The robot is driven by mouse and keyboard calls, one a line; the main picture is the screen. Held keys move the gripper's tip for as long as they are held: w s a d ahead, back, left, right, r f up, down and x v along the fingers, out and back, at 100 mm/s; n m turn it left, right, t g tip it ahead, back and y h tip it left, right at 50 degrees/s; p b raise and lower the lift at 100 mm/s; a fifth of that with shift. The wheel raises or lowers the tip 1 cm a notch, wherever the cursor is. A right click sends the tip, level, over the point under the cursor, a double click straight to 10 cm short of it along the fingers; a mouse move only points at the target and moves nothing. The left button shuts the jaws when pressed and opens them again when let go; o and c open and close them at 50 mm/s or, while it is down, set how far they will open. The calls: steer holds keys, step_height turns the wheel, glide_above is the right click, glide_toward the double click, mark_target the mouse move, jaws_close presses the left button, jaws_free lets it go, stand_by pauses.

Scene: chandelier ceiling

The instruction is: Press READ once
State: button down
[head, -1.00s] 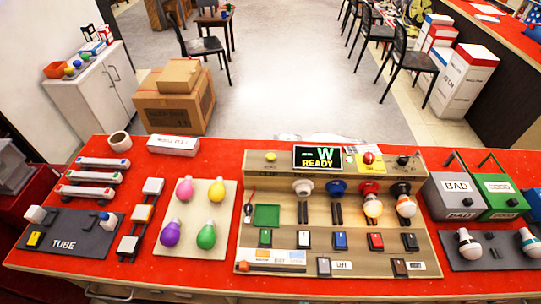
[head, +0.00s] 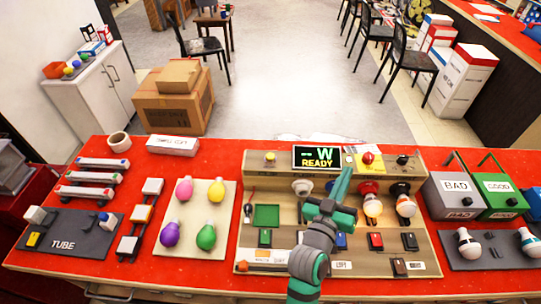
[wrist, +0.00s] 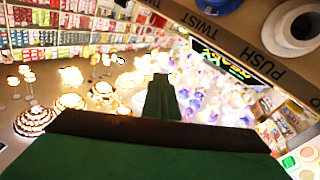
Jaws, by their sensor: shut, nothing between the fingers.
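The wooden test panel (head: 291,184) stands on the red table. Its black display (head: 317,157) shows "W" and "READY". A yellow button (head: 270,157) is left of the display and a red button (head: 369,157) is right of it. No READ label is legible. My gripper (head: 343,180) is shut and empty, above the middle of the panel, hiding part of the blue socket and the switches below it. In the wrist view the green fingers (wrist: 162,98) are together, and the display (wrist: 228,62) is tilted behind them. "TWIST" and "PUSH" lettering shows there.
A board of coloured bulbs (head: 194,240) lies left of the panel. BAD (head: 449,187) and GOOD (head: 497,186) bins are at the right. Some bare red tabletop (head: 225,160) shows behind the bulb board.

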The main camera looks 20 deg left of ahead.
steer(key=w+a+r+m+g+h, duration=0.1)
steer(key=w+a+r+m+h, duration=0.15)
steer(key=w+r+m, duration=0.45)
steer(key=m+g+y, duration=0.5)
steer(key=g, duration=0.4)
glide_above(268, 159)
steer(key=shift+r, duration=0.3)
steer(key=shift+f, duration=4.4)
steer(key=shift+f, duration=0.1)
steer(key=shift+f, duration=0.3)
